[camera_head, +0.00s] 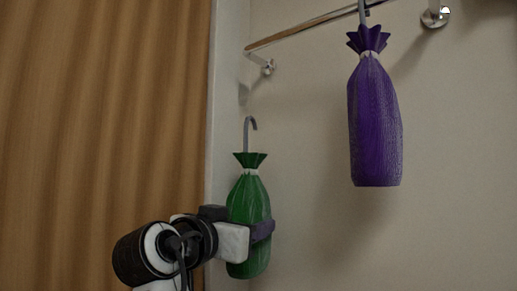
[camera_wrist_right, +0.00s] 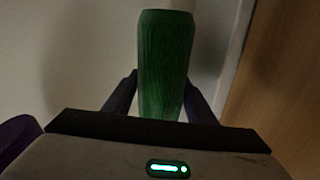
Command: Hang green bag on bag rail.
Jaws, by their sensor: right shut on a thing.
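The green bag (camera_head: 248,190) is upright, with a grey hook at its top, in the lower middle of the head view. My right gripper (camera_head: 262,231) is shut on its body from the left. In the right wrist view the green bag (camera_wrist_right: 165,65) stands between the two dark fingers of my right gripper (camera_wrist_right: 160,100). The bag rail (camera_head: 300,32) runs along the wall at the top of the head view. The bag's hook is below the rail's left end and apart from it. My left gripper is not in view.
A purple bag (camera_head: 375,120) hangs from the rail to the right of the green bag. Wall mounts (camera_head: 268,67) hold the rail. A brown curtain (camera_head: 100,120) fills the left side. The rail between its left end and the purple bag is clear.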

